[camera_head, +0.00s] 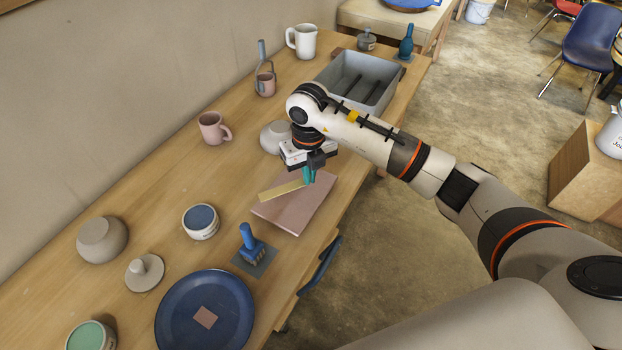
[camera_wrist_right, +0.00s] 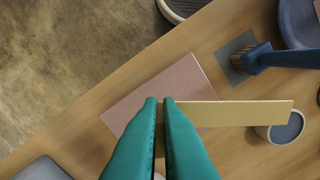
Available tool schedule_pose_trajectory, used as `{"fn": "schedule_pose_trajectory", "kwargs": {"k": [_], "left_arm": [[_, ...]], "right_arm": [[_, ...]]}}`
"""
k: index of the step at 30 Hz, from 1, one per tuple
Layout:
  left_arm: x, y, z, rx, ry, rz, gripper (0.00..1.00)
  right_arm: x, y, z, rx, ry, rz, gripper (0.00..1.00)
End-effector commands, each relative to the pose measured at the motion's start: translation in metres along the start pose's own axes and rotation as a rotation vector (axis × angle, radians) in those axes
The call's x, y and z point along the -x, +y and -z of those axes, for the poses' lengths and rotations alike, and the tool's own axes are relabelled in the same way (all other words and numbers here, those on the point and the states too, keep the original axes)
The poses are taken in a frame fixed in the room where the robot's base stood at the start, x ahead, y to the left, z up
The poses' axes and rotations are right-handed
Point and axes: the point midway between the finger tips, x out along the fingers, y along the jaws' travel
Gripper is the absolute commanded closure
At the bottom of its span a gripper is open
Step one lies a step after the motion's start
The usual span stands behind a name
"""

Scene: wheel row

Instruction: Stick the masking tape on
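The masking tape is a flat yellow strip (camera_head: 280,190). My right gripper (camera_head: 309,176) has its teal fingers shut on one end of it; in the right wrist view the strip (camera_wrist_right: 235,113) sticks out to the right from between the fingertips (camera_wrist_right: 159,101). The strip appears held above a flat pink board (camera_head: 298,210), which lies on the table and also shows in the right wrist view (camera_wrist_right: 150,93). The strip's free end reaches past the board's edge. The held end is partly hidden by the fingers. My left gripper is in neither view.
A blue-handled brush (camera_head: 250,243) stands on a dark square beside the board. A blue-topped pot (camera_head: 201,221) and a blue plate (camera_head: 232,309) are nearby on the wooden table (camera_head: 165,217). A grey bowl (camera_head: 274,137) and grey bin (camera_head: 366,73) stand behind.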

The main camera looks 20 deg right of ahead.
Motion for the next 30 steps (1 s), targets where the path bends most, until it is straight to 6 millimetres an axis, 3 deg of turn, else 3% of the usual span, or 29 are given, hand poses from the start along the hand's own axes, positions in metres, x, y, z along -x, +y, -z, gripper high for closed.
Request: {"fn": "schedule_pose_trajectory", "kwargs": {"k": [6,12,18,30], "left_arm": [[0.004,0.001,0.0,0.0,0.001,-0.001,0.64],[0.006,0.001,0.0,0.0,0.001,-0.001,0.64],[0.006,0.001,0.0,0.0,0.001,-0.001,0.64],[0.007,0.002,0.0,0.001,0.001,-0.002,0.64]], "right_arm": [[-0.027,0.005,0.008,-0.549,-0.003,0.0,1.0],[-0.043,0.009,0.011,-0.868,-0.002,0.0,1.0],[-0.048,0.011,0.012,-0.971,0.001,0.001,1.0],[-0.048,0.011,0.011,-0.971,0.0,0.0,1.0]]}}
